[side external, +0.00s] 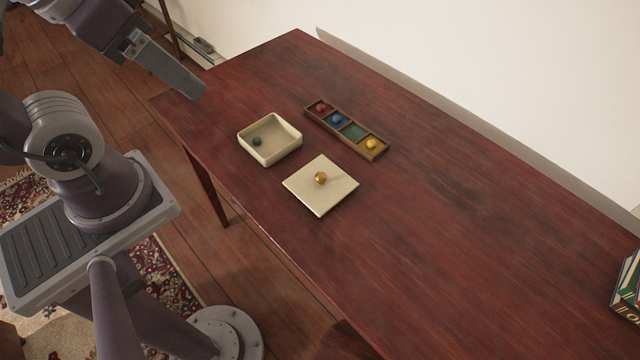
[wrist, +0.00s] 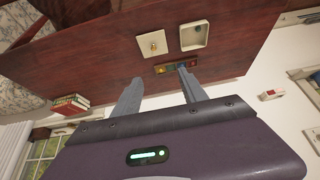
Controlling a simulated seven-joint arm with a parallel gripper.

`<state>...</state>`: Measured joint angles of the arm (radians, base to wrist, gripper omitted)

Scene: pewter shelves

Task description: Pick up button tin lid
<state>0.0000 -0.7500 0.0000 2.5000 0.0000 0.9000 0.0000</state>
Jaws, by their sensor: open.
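The button tin lid (side external: 308,192) is a flat square cream plate with a round gold knob (side external: 321,178) in its middle. It lies flat on the table beside the open cream tin (side external: 272,155), which holds one green ball (side external: 257,141). In the wrist view the lid (wrist: 148,46) lies beyond my fingers, with the tin (wrist: 194,46) to its right. My gripper (side external: 188,88) is at the upper left in the side view, above the table's far left end and well away from the lid. In the wrist view its two fingers (wrist: 158,88) are spread apart with nothing between them.
A narrow wooden tray (side external: 361,153) with coloured compartments stands behind the tin and lid, holding red, blue and yellow balls. Books (side external: 627,290) lie at the table's right end. The red-brown table (side external: 450,220) is bare between them. A white wall runs along the back.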

